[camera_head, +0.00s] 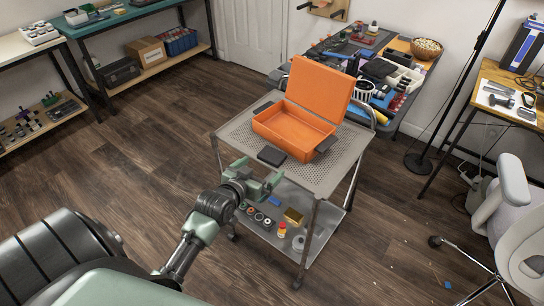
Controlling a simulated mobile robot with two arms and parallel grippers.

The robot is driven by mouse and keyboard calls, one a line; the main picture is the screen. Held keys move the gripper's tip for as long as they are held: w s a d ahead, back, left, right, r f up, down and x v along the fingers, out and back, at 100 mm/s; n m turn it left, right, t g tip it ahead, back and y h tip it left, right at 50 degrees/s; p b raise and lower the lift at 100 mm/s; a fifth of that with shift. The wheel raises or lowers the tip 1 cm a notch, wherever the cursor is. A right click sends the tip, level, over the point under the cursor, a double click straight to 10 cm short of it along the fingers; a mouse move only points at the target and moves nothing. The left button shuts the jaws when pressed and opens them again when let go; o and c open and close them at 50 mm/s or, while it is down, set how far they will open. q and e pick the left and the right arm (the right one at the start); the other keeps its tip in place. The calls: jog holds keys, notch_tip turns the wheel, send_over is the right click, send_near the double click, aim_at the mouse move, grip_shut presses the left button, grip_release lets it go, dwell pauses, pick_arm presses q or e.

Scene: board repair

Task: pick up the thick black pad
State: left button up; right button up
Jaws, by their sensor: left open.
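The thick black pad (271,156) lies flat near the front left edge of the grey perforated top of a metal cart (232,134). My left gripper (260,172) is open and empty, just in front of the pad in the picture. Its green fingers point toward the cart top near the front edge. I see a gap between the fingers and the pad. My right gripper is not in view.
An open orange case (291,129) with dark handles stands on the cart behind the pad. The lower shelf holds small parts, including a yellow box (293,216). A cluttered table (394,128) stands behind. An office chair (503,215) is at right.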

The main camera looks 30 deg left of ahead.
aim_at(272, 154)
pick_arm(q)
jog(key=x, duration=0.5)
jog(key=a+x, duration=0.1)
jog(key=x, duration=0.2)
jog(key=shift+w+r, duration=0.15)
jog(key=shift+r, duration=0.25)
jog(key=shift+c, duration=0.3)
jog(key=shift+r, duration=0.1)
jog(key=c, duration=1.6)
notch_tip(272, 154, up, 20)
jog(key=p, duration=0.2)
jog(key=shift+m+h, duration=0.6)
jog(key=shift+h, duration=0.1)
jog(key=s+d+r, duration=0.3)
jog(key=d+r, duration=0.1)
jog(key=d, duration=0.2)
jog(key=s+d+r, duration=0.3)
jog(key=d+r, duration=0.1)
jog(key=d, duration=0.2)
jog(key=s+d+r, duration=0.3)
jog(key=d+r, duration=0.1)
jog(key=d, duration=0.2)
jog(key=shift+s+d+r, duration=0.2)
jog(key=shift+d+r, duration=0.1)
